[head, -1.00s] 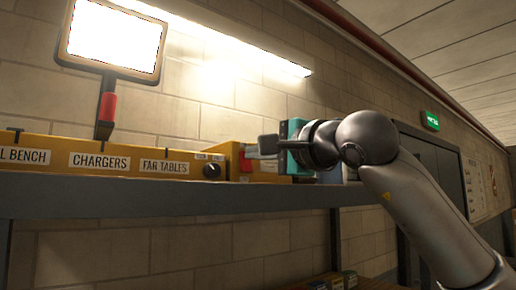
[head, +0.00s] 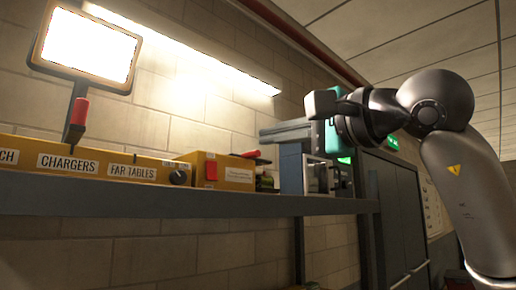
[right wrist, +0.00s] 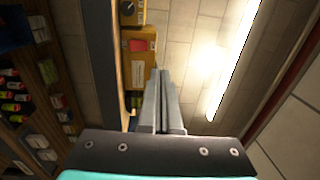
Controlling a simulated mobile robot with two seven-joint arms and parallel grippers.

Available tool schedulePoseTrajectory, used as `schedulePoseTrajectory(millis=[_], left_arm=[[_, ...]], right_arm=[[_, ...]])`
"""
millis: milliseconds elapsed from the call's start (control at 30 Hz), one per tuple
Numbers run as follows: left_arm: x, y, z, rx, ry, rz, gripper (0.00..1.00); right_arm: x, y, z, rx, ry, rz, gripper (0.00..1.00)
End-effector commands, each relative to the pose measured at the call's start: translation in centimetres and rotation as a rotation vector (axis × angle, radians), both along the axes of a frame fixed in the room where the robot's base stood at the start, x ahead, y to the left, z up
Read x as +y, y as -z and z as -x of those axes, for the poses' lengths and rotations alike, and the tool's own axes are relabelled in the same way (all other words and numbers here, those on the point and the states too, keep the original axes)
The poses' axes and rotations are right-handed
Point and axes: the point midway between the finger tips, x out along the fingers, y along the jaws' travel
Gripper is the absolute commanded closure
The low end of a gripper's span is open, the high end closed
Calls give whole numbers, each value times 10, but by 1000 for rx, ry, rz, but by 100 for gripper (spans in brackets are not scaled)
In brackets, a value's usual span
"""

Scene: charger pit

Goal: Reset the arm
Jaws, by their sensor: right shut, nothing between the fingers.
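My right gripper (head: 264,134) is raised at the right of the head view, in front of the wall and above the shelf. Its teal body shows beside the grey wrist, and its grey fingers point left. In the right wrist view the two fingers (right wrist: 157,73) are pressed together with nothing between them, their tips overlapping a yellow box in the picture. That yellow box (head: 234,174), with a red part on its front, stands on the shelf. My left gripper is not in view.
A grey shelf (head: 150,201) crosses the head view. It carries yellow boxes labelled CHARGERS (head: 68,164) and FAR TABLES (head: 132,172), and a grey device (head: 291,172). A lit panel (head: 87,46) stands at the left. Shelves with small goods (right wrist: 30,100) show in the wrist view.

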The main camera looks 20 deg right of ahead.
Motion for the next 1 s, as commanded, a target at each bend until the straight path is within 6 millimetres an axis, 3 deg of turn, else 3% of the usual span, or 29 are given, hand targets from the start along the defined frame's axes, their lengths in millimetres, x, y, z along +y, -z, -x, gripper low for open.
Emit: schedulePoseTrajectory(millis=[667, 767, 1000], left_arm=[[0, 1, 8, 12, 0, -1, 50], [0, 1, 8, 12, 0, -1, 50], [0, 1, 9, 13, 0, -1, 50]], right_arm=[[4, 3, 0, 7, -18, -4, 100], [25, 15, -6, 32, -103, -30, 100], [119, 70, -4, 189, -557, -280, 100]])
